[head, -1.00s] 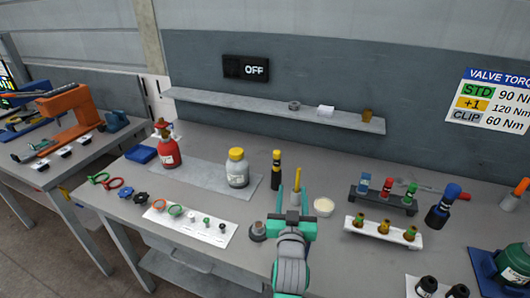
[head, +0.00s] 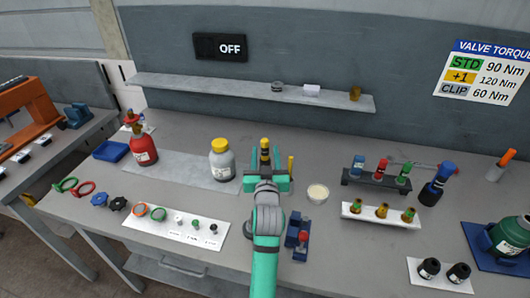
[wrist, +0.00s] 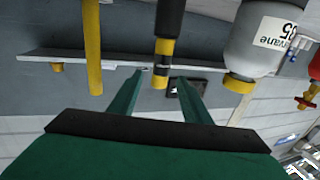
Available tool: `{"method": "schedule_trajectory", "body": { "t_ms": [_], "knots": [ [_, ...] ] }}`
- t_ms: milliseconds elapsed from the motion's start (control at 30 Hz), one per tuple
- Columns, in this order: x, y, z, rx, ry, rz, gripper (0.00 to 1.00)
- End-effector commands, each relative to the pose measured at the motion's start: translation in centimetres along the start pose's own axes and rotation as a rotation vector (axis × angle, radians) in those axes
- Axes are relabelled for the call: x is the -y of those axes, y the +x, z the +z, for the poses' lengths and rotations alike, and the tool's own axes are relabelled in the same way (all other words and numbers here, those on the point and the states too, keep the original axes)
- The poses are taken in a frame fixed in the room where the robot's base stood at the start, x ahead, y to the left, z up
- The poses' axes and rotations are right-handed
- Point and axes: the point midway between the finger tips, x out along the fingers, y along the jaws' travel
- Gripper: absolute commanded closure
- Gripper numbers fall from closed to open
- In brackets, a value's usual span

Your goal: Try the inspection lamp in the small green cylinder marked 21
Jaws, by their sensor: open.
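A black lamp-like stick with yellow bands (head: 265,146) stands upright on the bench, and I take it as the inspection lamp. My gripper (head: 268,166) is open right at it. In the wrist view the stick (wrist: 168,25) shows between my two open fingers (wrist: 160,88), and I cannot tell if they touch it. A small green-topped cylinder (head: 404,174) stands in a dark rack (head: 376,187). A bigger green cylinder (head: 514,236) lies in a blue cradle at the right edge. No number 21 is readable on either.
A grey bottle with a yellow cap (head: 222,160) stands left of the gripper, and a yellow rod (head: 291,165) close to its right. A white dish (head: 317,193) and a blue-and-red fixture (head: 298,240) are nearby. A shelf (head: 210,87) runs along the back wall.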

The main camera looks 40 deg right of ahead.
Motion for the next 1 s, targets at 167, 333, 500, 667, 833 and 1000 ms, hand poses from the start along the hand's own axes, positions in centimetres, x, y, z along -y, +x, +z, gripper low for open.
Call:
{"method": "schedule_trajectory", "body": {
  "t_ms": [167,333,500,667,833,1000],
  "knots": [
    [0.1,2.5,-0.1,-0.001,0.003,0.0,0.56],
    [-0.1,4.4,0.0,0.0,0.003,0.001,0.56],
    [-0.1,4.7,0.0,-0.002,0.001,0.001,0.56],
    [-0.1,4.7,0.0,-0.001,0.001,0.001,0.63],
    [-0.1,4.7,0.0,-0.001,0.001,0.001,1.0],
    [-0.1,4.7,0.0,-0.001,0.001,0.001,1.0]
  ]
}}
